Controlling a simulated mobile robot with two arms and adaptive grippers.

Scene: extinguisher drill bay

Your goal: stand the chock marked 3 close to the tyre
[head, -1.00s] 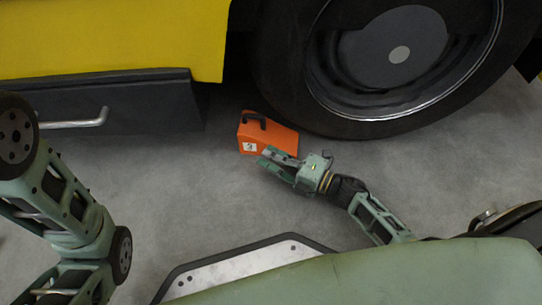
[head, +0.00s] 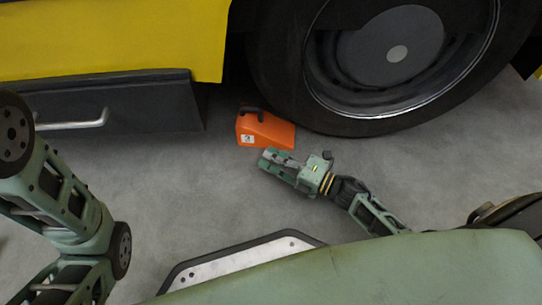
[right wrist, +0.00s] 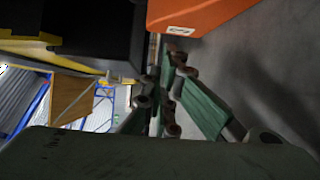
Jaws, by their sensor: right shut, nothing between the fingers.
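The orange chock (head: 267,132), with a black handle on top and a white label marked 3, stands on the floor at the left of the tyre (head: 392,124). Its low end is by the tyre's lower left; I cannot tell whether they touch. My right gripper (head: 266,157) is shut and empty, just in front of the chock. In the right wrist view the chock (right wrist: 195,14) is at the top, beside the closed fingers (right wrist: 172,55). My left arm shows at the left of the head view, but its gripper is out of view.
The yellow vehicle body (head: 110,35) and a dark step box with a metal handle (head: 72,122) are at the back left. Grey floor (head: 190,185) is free in front of the chock. In the right wrist view, blue racking (right wrist: 30,105) shows at the left.

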